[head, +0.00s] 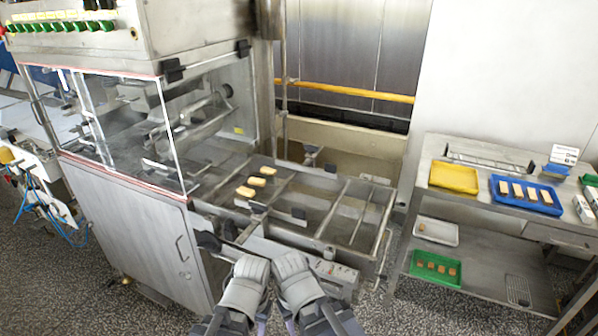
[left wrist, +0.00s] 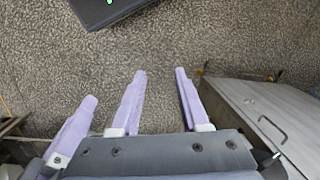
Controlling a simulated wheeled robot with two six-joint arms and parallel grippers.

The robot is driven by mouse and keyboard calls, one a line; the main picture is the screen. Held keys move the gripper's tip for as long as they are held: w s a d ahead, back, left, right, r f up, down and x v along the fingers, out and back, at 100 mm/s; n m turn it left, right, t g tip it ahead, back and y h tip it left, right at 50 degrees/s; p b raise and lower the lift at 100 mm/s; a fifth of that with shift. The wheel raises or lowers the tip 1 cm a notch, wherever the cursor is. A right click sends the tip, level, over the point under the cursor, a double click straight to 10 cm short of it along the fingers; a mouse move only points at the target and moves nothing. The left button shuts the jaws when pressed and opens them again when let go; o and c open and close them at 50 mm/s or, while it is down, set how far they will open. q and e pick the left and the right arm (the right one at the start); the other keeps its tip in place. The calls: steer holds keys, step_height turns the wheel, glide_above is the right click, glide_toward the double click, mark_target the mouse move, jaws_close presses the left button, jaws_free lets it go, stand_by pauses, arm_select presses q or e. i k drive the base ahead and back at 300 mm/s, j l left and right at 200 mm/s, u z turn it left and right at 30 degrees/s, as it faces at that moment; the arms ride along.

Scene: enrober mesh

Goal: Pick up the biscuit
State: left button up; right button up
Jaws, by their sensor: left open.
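Three pale golden biscuits lie in a slanting row on the wire mesh of the enrober (head: 325,192): a far one (head: 267,170), a middle one (head: 256,181) and a near one (head: 245,191). My left gripper (head: 238,324) hangs low at the bottom edge of the head view, in front of the machine and well apart from the biscuits. In the left wrist view, its lilac fingers (left wrist: 157,82) stand apart over the floor with nothing between them. My right gripper (head: 318,322) is beside it, its tips cut off by the picture edge.
A clear-sided cabinet (head: 150,130) stands at the left of the mesh. A steel side table (head: 470,212) at the right carries a yellow tray (head: 454,177), a blue tray (head: 507,182) with several bars, and a green tray (head: 421,271) below. Speckled floor lies between.

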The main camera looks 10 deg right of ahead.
mark_target(269, 171)
steer(key=j+z, duration=0.3)
steer(key=k+j+z, duration=0.1)
steer(key=j+z, duration=0.2)
steer(key=j, duration=0.15)
steer(key=k+j+z, duration=0.1)
steer(key=j+z, duration=0.2)
steer(key=k+j+z, duration=0.15)
steer(key=j+z, duration=0.15)
steer(key=k+j+z, duration=0.3)
steer(key=i+j, duration=0.1)
